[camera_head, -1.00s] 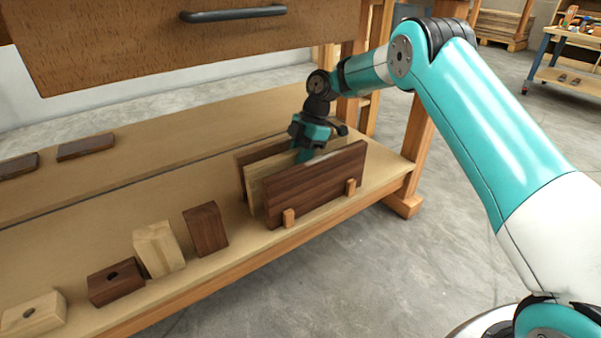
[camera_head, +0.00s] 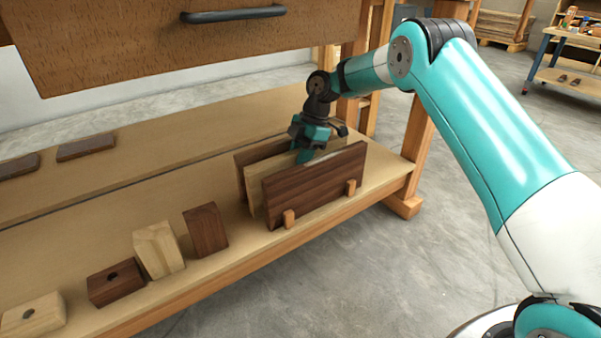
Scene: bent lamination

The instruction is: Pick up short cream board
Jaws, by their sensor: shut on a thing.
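The cream board (camera_head: 257,180) stands upright on the lower shelf, between a dark brown board in front (camera_head: 315,188) and another dark board behind (camera_head: 241,162). Only its left end and part of its top edge show; the front board hides the rest. My gripper (camera_head: 305,155) points down at the top of the boards and is shut on the cream board, near the middle of its top edge. The fingertips are partly hidden behind the front board. I cannot tell whether the board's bottom edge touches the shelf.
Small wooden pegs (camera_head: 289,218) stand at the front board's foot. A drawer front (camera_head: 190,45) hangs above the shelf.

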